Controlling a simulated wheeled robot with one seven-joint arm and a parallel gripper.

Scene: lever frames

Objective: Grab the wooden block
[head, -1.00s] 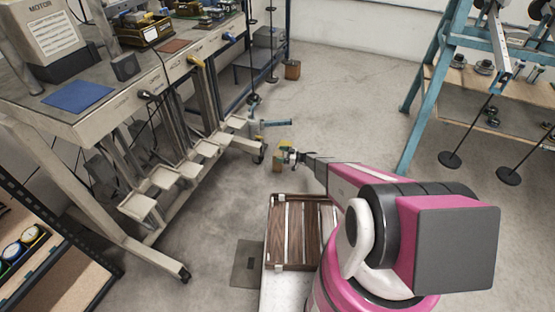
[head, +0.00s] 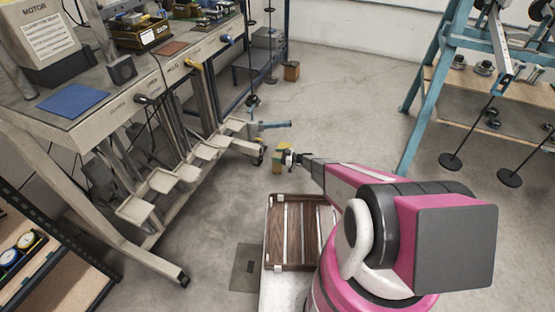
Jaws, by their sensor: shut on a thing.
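A small wooden block (head: 277,163) shows in the head view near the middle, beyond the slatted crate. Its side is tan-brown, and yellow and dark parts show at its top right. My gripper (head: 284,158) reaches it from the right and is shut on it. The fingers are small and partly hidden, so I cannot tell the exact grip or whether the block touches the floor.
A slatted wooden crate (head: 268,233) lies in front of me. A workbench (head: 120,103) with white trays and a blue-handled bar stands left. Another brown block (head: 291,71) is on the floor farther back. A blue frame (head: 427,100) with hanging weights stands right. Open floor lies between.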

